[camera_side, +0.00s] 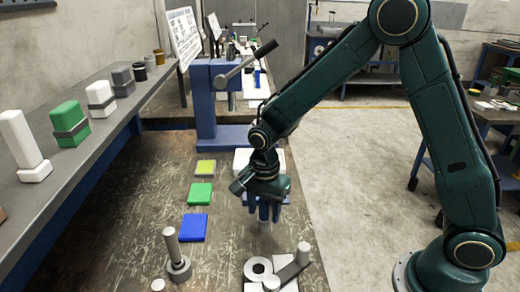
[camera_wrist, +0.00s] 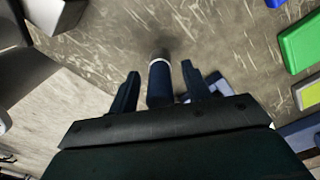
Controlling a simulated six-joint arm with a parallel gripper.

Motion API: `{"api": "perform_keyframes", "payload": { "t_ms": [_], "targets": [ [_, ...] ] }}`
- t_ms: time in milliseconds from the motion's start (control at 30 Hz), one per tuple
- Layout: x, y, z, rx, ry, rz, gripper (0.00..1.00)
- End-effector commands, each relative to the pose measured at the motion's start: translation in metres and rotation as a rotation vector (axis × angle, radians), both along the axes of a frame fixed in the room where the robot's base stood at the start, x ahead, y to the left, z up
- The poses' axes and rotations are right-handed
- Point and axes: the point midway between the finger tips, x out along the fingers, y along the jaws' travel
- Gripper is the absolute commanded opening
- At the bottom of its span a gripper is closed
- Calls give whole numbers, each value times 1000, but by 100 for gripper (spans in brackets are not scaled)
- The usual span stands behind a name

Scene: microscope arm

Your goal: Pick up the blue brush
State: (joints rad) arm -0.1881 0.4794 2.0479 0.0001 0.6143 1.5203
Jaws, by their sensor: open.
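The blue brush (camera_wrist: 160,82) shows in the wrist view as a dark blue handle with a white band and a greyish end. It lies between the two fingers of my gripper (camera_wrist: 161,84), with a gap visible on each side near the fingertips. In the side view my gripper (camera_side: 264,212) points down over the workbench with its fingers apart. The brush's pale lower part (camera_side: 264,227) shows just below the fingers there. The upper end of the handle is hidden by the gripper body.
Blue (camera_side: 193,228), green (camera_side: 200,194) and yellow (camera_side: 205,168) flat blocks lie left of my gripper. A metal post on a round base (camera_side: 179,266) and grey-white parts (camera_side: 290,272) stand in front. A blue lever press (camera_side: 206,100) stands behind.

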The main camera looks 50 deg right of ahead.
Motion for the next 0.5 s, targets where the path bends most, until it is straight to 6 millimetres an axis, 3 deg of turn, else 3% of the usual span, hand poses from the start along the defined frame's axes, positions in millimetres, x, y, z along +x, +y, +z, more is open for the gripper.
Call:
{"api": "perform_keyframes", "payload": {
  "t_ms": [67, 333, 500],
  "targets": [
    [0, 0, 0, 0, 0, 0, 49],
    [0, 0, 0, 0, 0, 0, 0],
    [0, 0, 0, 0, -1, 0, 0]
  ]
}}
